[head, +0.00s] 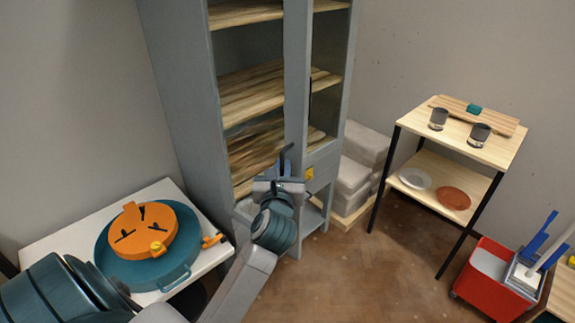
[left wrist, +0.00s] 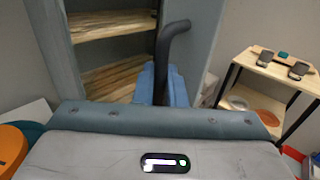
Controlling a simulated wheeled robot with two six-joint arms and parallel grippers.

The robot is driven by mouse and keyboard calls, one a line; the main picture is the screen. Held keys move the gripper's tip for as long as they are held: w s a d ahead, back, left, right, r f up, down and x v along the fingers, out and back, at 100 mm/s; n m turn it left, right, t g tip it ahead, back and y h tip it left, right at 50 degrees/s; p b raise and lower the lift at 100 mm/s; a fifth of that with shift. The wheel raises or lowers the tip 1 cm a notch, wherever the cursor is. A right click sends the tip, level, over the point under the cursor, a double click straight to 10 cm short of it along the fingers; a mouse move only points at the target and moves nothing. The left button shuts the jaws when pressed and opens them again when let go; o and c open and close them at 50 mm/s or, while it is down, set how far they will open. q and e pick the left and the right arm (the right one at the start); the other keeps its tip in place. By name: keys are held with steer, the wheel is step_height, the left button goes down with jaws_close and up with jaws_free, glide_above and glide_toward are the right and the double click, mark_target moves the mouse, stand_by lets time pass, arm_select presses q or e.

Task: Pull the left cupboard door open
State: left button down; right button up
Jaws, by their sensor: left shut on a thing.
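The tall grey cupboard (head: 182,110) stands at the back, with wooden shelves (head: 250,92) showing inside. A grey upright (head: 297,70) runs down its front; I cannot tell clearly how far the left door stands open. My left gripper (head: 284,168) is at this upright, low on the cupboard front. In the left wrist view, its blue fingers (left wrist: 162,88) are shut on a dark bent handle (left wrist: 171,48), whose top rises above them. A grey panel (left wrist: 203,45) lies behind the handle. The fingers hide the lower part of the handle. My right gripper is out of view.
A white table (head: 50,245) at left holds a teal tray with an orange round object (head: 140,228). Pale stacked blocks (head: 352,180) stand right of the cupboard. A shelf rack (head: 470,140) with cups and a red bin (head: 482,283) are at right. Brown floor lies between.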

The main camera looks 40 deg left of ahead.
arm_select(q)
steer(key=shift+s+r, duration=0.15)
steer(key=shift+s, duration=0.1)
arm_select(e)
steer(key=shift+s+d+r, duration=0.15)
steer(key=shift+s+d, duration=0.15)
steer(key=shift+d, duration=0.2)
